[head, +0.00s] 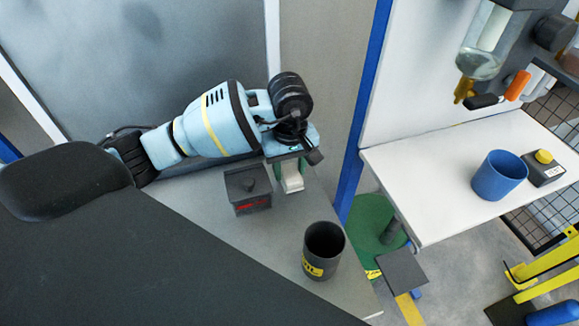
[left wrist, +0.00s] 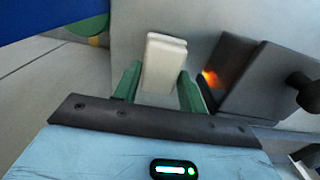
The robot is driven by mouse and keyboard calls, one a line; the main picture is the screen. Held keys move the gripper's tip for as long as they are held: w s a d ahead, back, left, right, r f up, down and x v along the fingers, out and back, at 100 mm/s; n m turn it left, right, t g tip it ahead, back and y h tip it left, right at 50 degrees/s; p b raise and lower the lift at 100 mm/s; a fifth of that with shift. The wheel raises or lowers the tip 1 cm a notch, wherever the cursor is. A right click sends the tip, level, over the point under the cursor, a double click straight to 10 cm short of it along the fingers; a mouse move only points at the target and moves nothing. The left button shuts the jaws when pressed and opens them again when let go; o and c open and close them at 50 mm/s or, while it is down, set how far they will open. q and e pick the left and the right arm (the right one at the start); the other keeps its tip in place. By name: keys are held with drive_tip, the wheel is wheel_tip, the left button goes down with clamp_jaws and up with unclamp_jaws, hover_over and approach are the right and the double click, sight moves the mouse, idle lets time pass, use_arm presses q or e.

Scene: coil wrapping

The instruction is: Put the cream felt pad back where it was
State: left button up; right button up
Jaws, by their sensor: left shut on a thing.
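The cream felt pad (head: 292,182) is a small pale block at the left gripper in the head view. It shows larger in the left wrist view (left wrist: 162,62), upright between two green fingers. My left gripper (head: 289,172) reaches in from the left over the grey bench and is shut on the pad. The gripper hides part of the pad in the head view. Whether the pad touches the bench top is hard to tell. My right gripper is not in view.
A dark lidded box (head: 248,190) with a knob and red marking stands close left of the pad. A black cup (head: 323,250) with a yellow label stands nearer the bench's front edge. A white table (head: 430,170) at right holds a blue cup (head: 498,176).

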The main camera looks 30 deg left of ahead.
sight(290, 170)
use_arm(q)
drive_tip(key=shift+f, duration=0.25)
drive_tip(key=shift+f, duration=0.15)
drive_tip(key=o, duration=0.9)
drive_tip(key=shift+o, duration=0.2)
wheel_tip(290, 170, up, 12)
drive_tip(key=shift+r, duration=0.25)
